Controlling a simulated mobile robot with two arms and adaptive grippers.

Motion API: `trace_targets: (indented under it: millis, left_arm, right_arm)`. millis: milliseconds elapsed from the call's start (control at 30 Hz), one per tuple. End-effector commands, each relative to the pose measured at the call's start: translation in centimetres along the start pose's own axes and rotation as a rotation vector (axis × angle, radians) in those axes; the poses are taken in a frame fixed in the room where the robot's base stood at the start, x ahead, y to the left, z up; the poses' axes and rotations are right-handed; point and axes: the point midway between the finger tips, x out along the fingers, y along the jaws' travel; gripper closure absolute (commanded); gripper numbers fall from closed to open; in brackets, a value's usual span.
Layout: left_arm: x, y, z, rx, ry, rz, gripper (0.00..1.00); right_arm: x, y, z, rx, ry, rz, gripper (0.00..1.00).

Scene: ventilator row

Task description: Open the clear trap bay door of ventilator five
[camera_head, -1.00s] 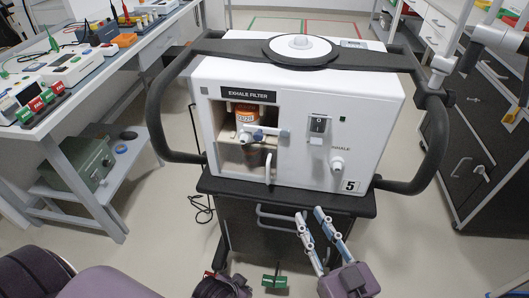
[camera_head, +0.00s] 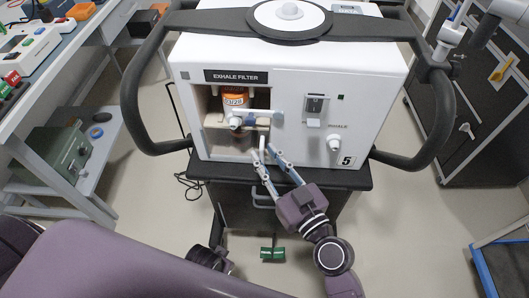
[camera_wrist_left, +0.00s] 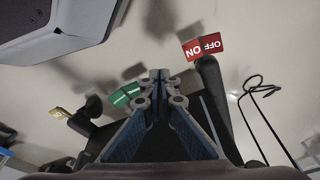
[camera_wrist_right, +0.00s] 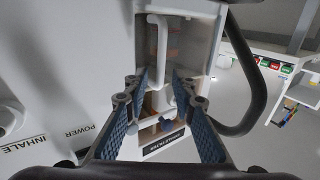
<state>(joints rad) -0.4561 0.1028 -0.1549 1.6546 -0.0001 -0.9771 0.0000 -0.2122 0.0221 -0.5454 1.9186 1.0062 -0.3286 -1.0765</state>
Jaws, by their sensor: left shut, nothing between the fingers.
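Ventilator five (camera_head: 290,75) is a white box with a "5" label on a dark cart. Its exhale filter bay at the front left holds an orange-labelled canister (camera_head: 235,98) and a white-and-blue fitting (camera_head: 237,122). The clear door is hard to make out; it looks closed. Its white bar handle (camera_head: 262,138) also shows in the right wrist view (camera_wrist_right: 161,45). My right gripper (camera_head: 263,152) is open, fingertips at the handle's lower part, one on each side; contact cannot be told. My left gripper (camera_wrist_left: 160,76) is shut and empty, low in front of the cart.
Black push bars (camera_head: 440,110) curve around both sides of the ventilator. The inhale port (camera_head: 334,144) and power switch (camera_head: 316,103) are right of the bay. A workbench (camera_head: 75,45) stands left, and dark drawers (camera_head: 470,100) stand right.

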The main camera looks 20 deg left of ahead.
Motion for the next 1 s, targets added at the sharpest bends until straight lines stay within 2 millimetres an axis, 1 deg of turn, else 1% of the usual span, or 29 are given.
trace_targets:
  millis: [33, 133, 400, 467, 633, 1000]
  left_arm:
    - [0.06, 0.03, 0.06, 0.000, -0.001, 0.000, 1.00]
    - [0.19, 0.03, 0.21, 0.000, -0.003, 0.000, 1.00]
    - [0.28, 0.01, 0.30, 0.000, -0.004, 0.000, 1.00]
    - [0.28, 0.01, 0.29, 0.000, -0.003, 0.000, 1.00]
    - [0.27, 0.02, 0.25, 0.000, -0.003, 0.000, 1.00]
    - [0.19, 0.04, 0.11, 0.000, 0.000, 0.001, 1.00]
  right_arm:
    - [0.45, 0.02, -0.09, 0.001, 0.001, 0.001, 0.76]
    - [0.87, -0.01, -0.01, 0.001, 0.000, 0.000, 0.76]
    - [1.00, -0.03, 0.01, 0.001, -0.001, -0.001, 0.76]
    - [0.99, -0.03, 0.00, 0.001, 0.000, -0.001, 0.81]
    - [0.98, -0.03, 0.00, 0.001, 0.000, -0.001, 1.00]
    - [0.97, -0.03, -0.01, 0.001, 0.000, 0.000, 1.00]
